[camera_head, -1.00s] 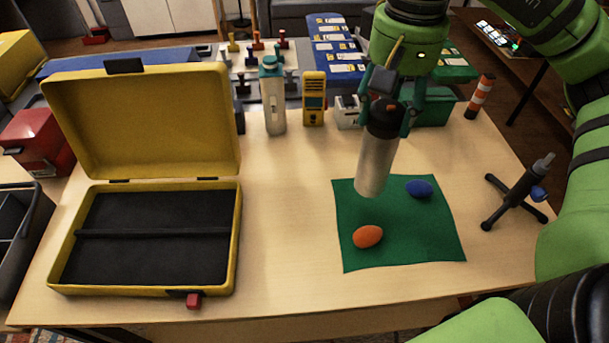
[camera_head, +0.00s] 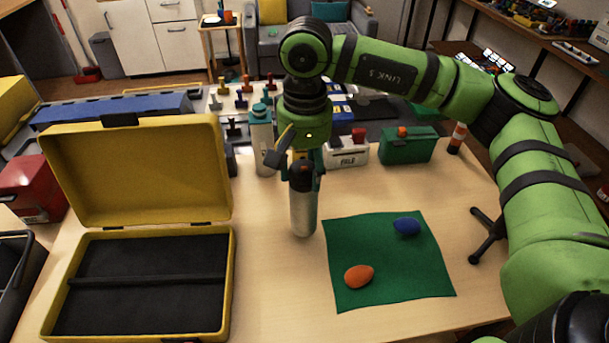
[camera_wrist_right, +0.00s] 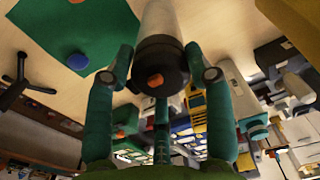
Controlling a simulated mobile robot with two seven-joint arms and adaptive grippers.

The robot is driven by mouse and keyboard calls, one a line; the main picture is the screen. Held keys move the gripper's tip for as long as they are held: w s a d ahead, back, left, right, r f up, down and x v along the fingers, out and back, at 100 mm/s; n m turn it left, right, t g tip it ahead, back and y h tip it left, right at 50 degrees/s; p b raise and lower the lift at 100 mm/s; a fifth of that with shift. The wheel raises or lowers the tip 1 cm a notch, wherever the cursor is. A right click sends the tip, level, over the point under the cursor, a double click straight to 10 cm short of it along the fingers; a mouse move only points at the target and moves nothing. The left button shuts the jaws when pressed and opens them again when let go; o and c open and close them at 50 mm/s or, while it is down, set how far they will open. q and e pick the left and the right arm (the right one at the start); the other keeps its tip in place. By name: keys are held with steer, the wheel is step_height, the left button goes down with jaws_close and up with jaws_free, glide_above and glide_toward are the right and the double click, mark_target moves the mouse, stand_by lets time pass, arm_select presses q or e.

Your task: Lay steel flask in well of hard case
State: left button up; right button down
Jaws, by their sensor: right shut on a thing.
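The steel flask (camera_head: 303,212) has a silver body and a dark cap with an orange spot. My right gripper (camera_head: 304,172) is shut on its cap end and holds it upright between the hard case and the green cloth. In the right wrist view the fingers (camera_wrist_right: 160,75) sit on both sides of the flask's dark cap (camera_wrist_right: 160,62). Whether the flask's base touches the table is hard to tell. The yellow hard case (camera_head: 228,290) lies open at the left, its lid raised at the back. Its dark well (camera_head: 150,260) is empty, with a bar across it. My left gripper is not visible.
A green cloth (camera_head: 390,285) holds an orange egg-shaped thing (camera_head: 359,276) and a blue one (camera_head: 407,227). Bare table lies between case and cloth.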

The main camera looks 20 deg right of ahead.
mark_target(304, 203)
step_height(304, 203, down, 3)
steer(key=shift+f+p, duration=0.1)
steer(key=shift+p, duration=0.45)
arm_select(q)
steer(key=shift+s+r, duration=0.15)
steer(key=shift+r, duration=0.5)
arm_select(e)
steer(key=shift+f+b, duration=0.25)
steer(key=shift+b, duration=0.1)
steer(key=shift+c, duration=2.3)
jaws_free()
steer(key=shift+s, duration=0.1)
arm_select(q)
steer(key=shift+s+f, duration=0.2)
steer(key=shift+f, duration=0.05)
arm_select(e)
steer(key=shift+r, duration=0.1)
